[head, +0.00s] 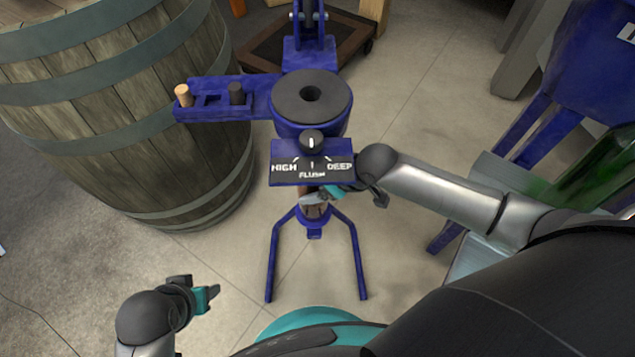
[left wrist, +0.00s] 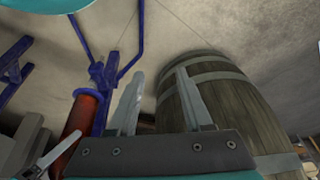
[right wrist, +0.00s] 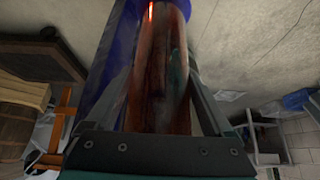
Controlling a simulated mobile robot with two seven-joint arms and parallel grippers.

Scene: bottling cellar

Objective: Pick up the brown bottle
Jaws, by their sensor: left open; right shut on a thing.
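The brown bottle (head: 314,211) is upright in the blue corking machine (head: 312,105), below its front plate, which hides the bottle's upper part. The bottle also shows reddish brown in the left wrist view (left wrist: 82,118). My right gripper (head: 326,195) is shut on the bottle; in the right wrist view the bottle (right wrist: 162,70) fills the space between the fingers. I cannot tell whether its base touches the machine's lower support. My left gripper (head: 211,298) is open and empty, low at the left, apart from the bottle and the machine.
A large wooden barrel (head: 120,110) stands left of the machine. A green bottle (head: 605,180) lies at the right edge, by a blue-legged stand (head: 555,130). A wheeled wooden dolly (head: 335,42) is behind. The floor between the barrel and the machine's legs is clear.

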